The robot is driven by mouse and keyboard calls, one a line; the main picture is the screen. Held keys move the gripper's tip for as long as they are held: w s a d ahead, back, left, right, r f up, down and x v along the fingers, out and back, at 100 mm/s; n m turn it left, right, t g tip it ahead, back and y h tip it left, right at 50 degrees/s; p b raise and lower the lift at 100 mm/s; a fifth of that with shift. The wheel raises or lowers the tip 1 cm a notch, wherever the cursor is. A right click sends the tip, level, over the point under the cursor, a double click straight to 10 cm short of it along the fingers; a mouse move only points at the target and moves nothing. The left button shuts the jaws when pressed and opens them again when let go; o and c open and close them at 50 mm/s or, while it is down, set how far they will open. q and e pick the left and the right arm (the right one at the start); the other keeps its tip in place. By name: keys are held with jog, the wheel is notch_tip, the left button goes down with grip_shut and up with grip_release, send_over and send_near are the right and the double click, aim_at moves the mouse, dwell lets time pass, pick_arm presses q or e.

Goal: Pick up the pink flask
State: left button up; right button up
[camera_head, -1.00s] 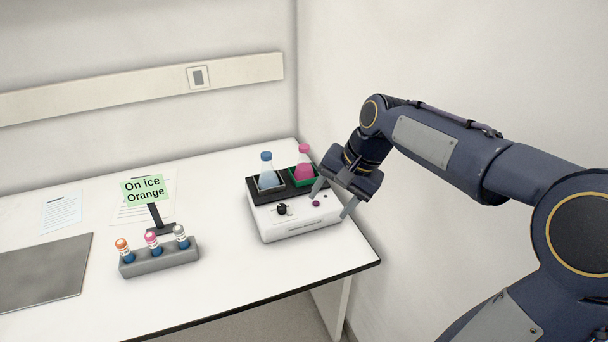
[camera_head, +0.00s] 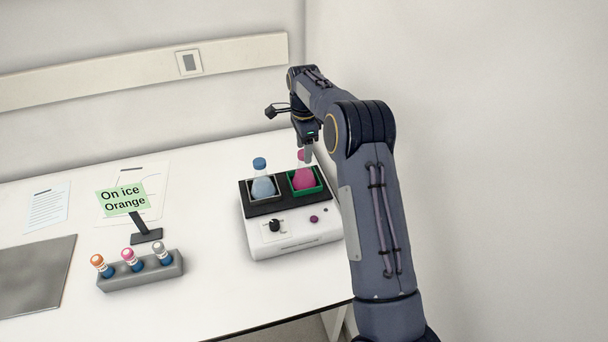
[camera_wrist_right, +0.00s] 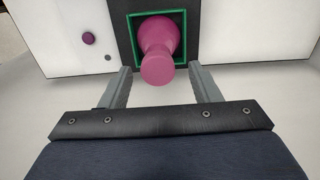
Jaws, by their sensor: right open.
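The pink flask (camera_head: 303,179) stands upright in the green-rimmed square holder (camera_head: 320,187) on top of the white shaker device (camera_head: 297,236). It also shows in the right wrist view (camera_wrist_right: 158,50), seen from above, with its pink cap toward the camera. My right gripper (camera_head: 308,152) is above the flask in the head view, and its fingers partly cover the flask's top. In the right wrist view the open fingers (camera_wrist_right: 163,85) are spread to either side of the cap's line, with the cap near the gap between the tips. My left gripper is not in view.
A blue-capped flask (camera_head: 263,184) stands in the holder left of the pink one. A grey tube rack (camera_head: 140,277) with three capped tubes and a green sign (camera_head: 122,200) are further left. A wall rises close on the right.

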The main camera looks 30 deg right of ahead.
aim_at(304, 169)
notch_tip(304, 169, down, 4)
jog(key=shift+r+p, duration=0.2)
jog(key=shift+p, duration=0.1)
jog(key=shift+a, duration=0.1)
grip_shut()
